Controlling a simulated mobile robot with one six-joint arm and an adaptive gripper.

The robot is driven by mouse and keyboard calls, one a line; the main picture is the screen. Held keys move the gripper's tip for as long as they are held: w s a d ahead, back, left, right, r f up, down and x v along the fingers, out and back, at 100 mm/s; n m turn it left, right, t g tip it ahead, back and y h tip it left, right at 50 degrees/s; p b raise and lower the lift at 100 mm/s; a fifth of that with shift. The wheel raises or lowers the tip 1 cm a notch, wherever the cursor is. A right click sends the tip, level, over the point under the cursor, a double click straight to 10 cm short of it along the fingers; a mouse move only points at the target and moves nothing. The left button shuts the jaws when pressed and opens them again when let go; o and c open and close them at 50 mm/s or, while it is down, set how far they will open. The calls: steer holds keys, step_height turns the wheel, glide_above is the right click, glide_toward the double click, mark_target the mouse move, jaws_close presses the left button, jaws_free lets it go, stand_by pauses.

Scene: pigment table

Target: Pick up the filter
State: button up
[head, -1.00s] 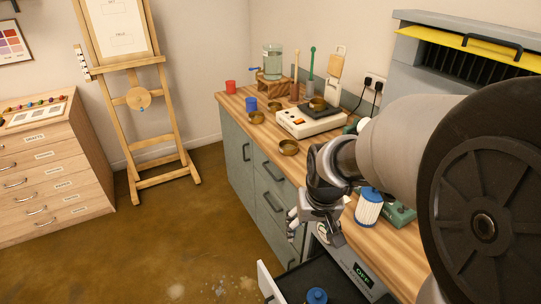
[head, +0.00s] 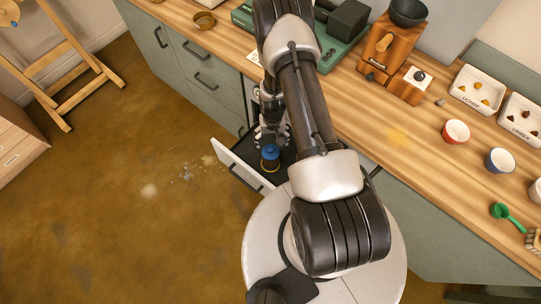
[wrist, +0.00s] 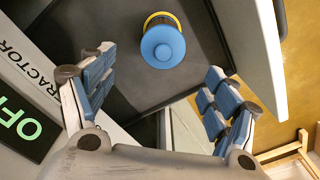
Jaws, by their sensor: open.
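A round blue-capped filter (head: 270,153) with a dark yellowish body stands in an open drawer (head: 235,167) in the head view. In the wrist view the filter (wrist: 162,46) shows from above, its blue cap over a yellow rim, near the top centre. My gripper (head: 271,131) is over the drawer, just beyond the filter in the head view. In the wrist view my gripper (wrist: 160,65) is open and empty, with its blue-padded fingers spread wide on either side below the cap. The filter's lower body is mostly hidden by its cap.
The drawer's pale front wall (wrist: 262,60) stands close to the right finger. An extractor panel (wrist: 20,130) reading OFF is on the left. A wooden grinder (head: 380,50), a green device (head: 335,50), and several bowls stand on the wooden counter (head: 360,130).

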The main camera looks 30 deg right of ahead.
mark_target(272, 150)
step_height(272, 150, down, 11)
steer(key=b, duration=0.3)
steer(key=shift+f, duration=0.2)
steer(key=shift+w+a+f+b, duration=0.15)
steer(key=shift+f+b, duration=0.5)
steer(key=shift+f, duration=0.8)
steer(key=shift+w+a+f+b, duration=0.1)
steer(key=shift+f+b, duration=0.55)
steer(key=shift+f, duration=0.75)
steer(key=c, duration=1.2)
steer(key=shift+c, duration=0.4)
steer(key=shift+r, duration=0.15)
